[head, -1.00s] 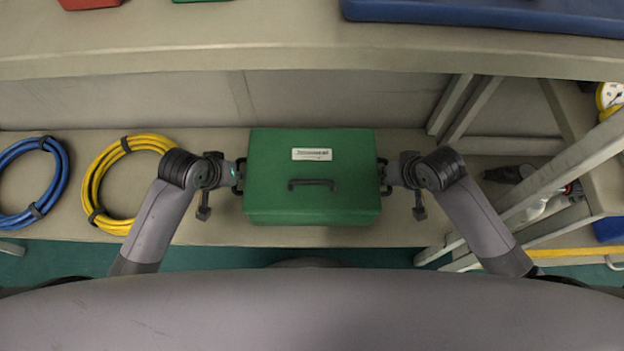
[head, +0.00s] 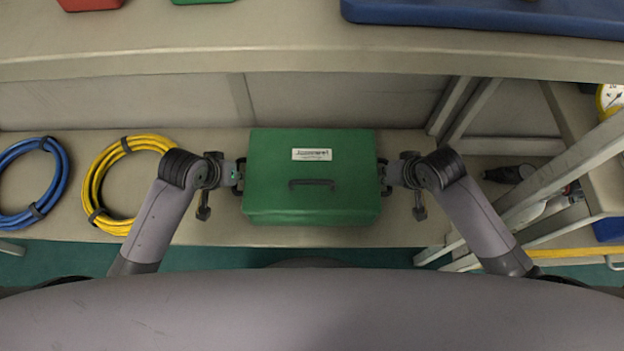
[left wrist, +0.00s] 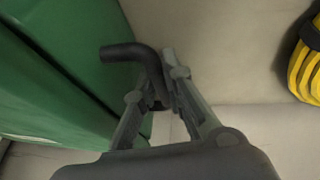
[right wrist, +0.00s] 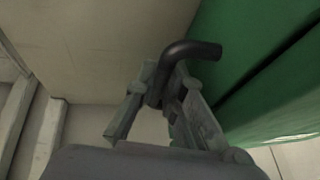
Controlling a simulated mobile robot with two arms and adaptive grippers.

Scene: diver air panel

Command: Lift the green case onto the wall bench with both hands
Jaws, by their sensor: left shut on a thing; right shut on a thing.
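The green case (head: 312,207) has a white label and a dark front handle. It is in the middle of the head view, over the lower shelf (head: 215,232); I cannot tell whether it touches the shelf. My left gripper (head: 238,175) is at its left side, shut on the dark side handle, which shows in the left wrist view (left wrist: 125,52). My right gripper (head: 384,174) is at its right side, shut on the other side handle, seen in the right wrist view (right wrist: 198,50). The wall bench (head: 250,50) runs across above and behind the case.
On the bench stand a red item (head: 92,3), a green item and a blue case (head: 480,14). A yellow hose coil (head: 92,190) and a blue hose coil (head: 62,170) lie left on the shelf. A slanted metal frame (head: 560,165) and a gauge (head: 611,97) are at right.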

